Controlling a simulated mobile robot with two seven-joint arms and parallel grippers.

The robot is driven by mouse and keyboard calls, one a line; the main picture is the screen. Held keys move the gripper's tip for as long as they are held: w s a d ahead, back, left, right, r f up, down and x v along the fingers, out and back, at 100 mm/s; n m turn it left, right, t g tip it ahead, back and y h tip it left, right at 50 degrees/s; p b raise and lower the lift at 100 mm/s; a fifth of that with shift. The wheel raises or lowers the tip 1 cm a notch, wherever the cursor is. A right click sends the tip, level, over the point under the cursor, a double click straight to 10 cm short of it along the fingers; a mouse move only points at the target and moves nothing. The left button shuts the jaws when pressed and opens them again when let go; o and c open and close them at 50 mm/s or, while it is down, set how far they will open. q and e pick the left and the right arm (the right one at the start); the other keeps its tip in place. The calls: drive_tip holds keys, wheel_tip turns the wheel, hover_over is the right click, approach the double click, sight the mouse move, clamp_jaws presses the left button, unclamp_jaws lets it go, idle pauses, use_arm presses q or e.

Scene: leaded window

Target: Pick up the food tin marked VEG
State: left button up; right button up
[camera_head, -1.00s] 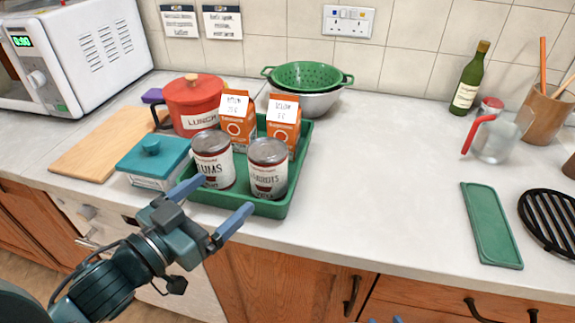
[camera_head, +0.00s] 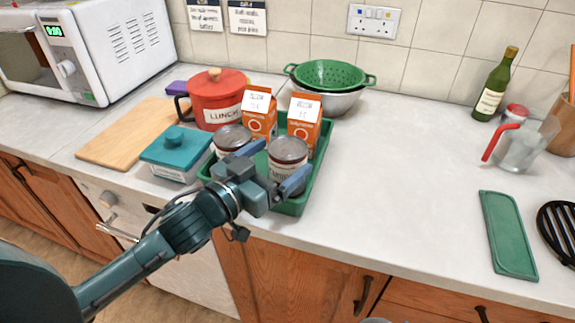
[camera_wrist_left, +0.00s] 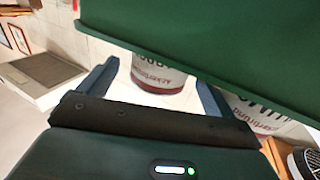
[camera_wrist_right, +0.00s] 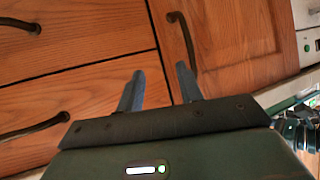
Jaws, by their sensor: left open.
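I cannot read VEG on either. My left gripper (camera_head: 275,168) is open just in front of the right tin, at the tray's front edge. In the left wrist view a tin (camera_wrist_left: 162,75) shows beyond and between the open fingers (camera_wrist_left: 155,85), with a second tin (camera_wrist_left: 265,115) to its right. My right gripper (camera_wrist_right: 158,88) is open and empty, facing wooden cupboard fronts.
Two orange cartons (camera_head: 304,118) stand behind the tins. A teal lidded box (camera_head: 176,155) and red pot (camera_head: 217,100) are left of the tray; a green colander (camera_head: 330,75) is behind. The worktop (camera_head: 410,150) to the right is clear up to a green rest (camera_head: 508,235).

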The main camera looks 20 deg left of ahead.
sight(288, 152)
use_arm(q)
drive_tip(key=x, duration=0.3)
drive_tip(key=shift+w, duration=0.15)
drive_tip(key=c, duration=1.4)
